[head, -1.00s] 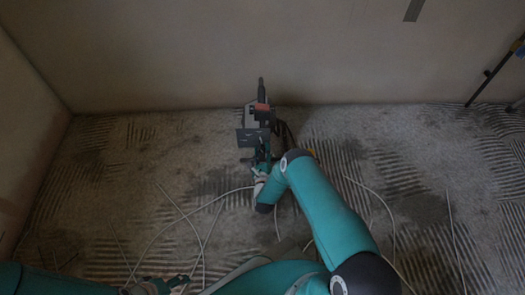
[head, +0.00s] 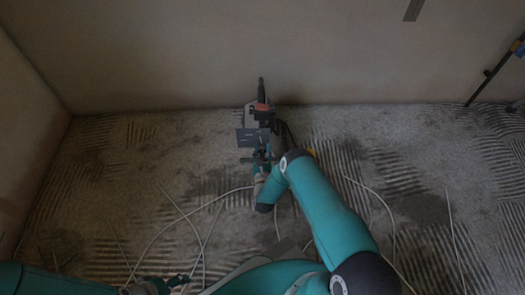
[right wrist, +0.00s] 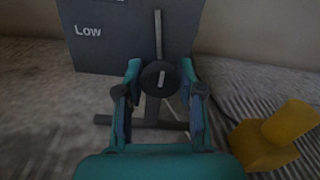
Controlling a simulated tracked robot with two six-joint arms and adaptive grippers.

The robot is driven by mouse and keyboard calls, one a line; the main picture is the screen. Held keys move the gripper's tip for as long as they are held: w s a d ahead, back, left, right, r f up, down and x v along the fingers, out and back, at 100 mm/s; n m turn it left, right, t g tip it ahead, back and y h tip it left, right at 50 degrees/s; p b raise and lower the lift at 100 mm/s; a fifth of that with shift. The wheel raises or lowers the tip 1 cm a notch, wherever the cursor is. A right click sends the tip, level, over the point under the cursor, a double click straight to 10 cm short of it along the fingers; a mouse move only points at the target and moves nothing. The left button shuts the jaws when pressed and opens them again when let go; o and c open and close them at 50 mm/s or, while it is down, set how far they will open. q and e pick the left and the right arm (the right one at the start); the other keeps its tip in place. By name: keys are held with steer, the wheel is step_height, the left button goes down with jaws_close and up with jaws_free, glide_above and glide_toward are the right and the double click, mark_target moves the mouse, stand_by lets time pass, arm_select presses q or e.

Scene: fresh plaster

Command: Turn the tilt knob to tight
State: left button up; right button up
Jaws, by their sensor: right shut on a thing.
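The tilt knob (right wrist: 158,75) is a dark round knob with a pale line, seen in the right wrist view at the lower edge of a dark panel (right wrist: 105,42) marked "Low". The pale line stands nearly upright. My right gripper (right wrist: 160,84) has one finger on each side of the knob and is shut on it. In the head view, my right gripper (head: 262,160) is in front of the panel (head: 247,137), and the knob is too small to make out. My left gripper (head: 178,281) is low at the left, partly cut off, its fingers unclear.
The panel belongs to a device (head: 261,112) with an orange part, near the back wall (head: 180,60). A dark stand foot (right wrist: 125,121) lies below the knob. A yellow object (right wrist: 272,140) is close at the right. Thin pale cables (head: 205,208) cross the streaked floor.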

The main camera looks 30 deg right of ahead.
steer(key=shift+s+f, duration=0.15)
steer(key=shift+f, duration=0.15)
steer(key=o, duration=1.1)
steer(key=shift+o, duration=0.3)
steer(key=shift+r, duration=0.15)
steer(key=v, duration=0.7)
steer(key=shift+a, duration=0.2)
